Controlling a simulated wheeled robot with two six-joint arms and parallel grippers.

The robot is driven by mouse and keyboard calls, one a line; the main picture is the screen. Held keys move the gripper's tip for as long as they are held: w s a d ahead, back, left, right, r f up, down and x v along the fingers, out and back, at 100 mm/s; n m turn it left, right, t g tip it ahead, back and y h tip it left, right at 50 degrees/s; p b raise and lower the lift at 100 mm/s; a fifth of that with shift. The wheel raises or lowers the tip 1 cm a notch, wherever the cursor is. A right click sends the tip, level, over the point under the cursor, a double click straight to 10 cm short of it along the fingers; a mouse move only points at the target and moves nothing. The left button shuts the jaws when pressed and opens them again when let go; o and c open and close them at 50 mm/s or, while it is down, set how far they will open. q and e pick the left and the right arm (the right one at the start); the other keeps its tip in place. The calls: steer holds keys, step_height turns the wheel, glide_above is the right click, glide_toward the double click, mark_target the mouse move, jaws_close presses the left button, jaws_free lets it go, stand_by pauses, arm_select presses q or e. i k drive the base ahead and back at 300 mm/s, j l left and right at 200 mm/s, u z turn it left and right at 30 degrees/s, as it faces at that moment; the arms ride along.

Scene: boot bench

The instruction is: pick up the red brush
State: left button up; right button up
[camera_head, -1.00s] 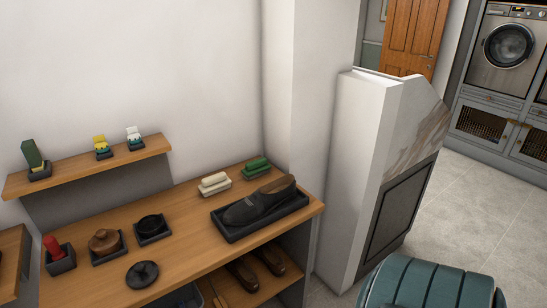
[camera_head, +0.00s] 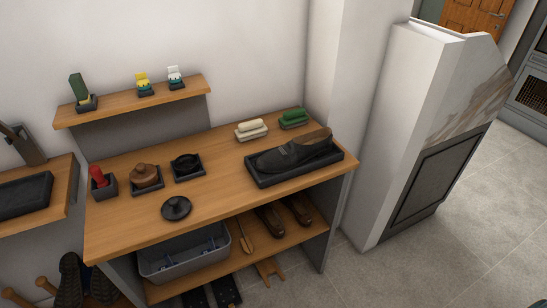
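A red object (camera_head: 97,175), which looks like the red brush, stands upright in a small dark box (camera_head: 104,188) at the left end of the wooden bench top (camera_head: 225,195). Its lower part is hidden inside the box.
A dark shoe (camera_head: 290,153) lies in a tray at the right. A grey bin (camera_head: 185,259) sits below. The bench's front middle is clear.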

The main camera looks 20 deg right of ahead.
mark_target(95, 170)
steer(key=j+u, duration=0.65)
steer(key=u, duration=0.25)
steer(key=i+j+u, duration=0.15)
steer(key=j+u, duration=0.15)
steer(key=u, duration=0.15)
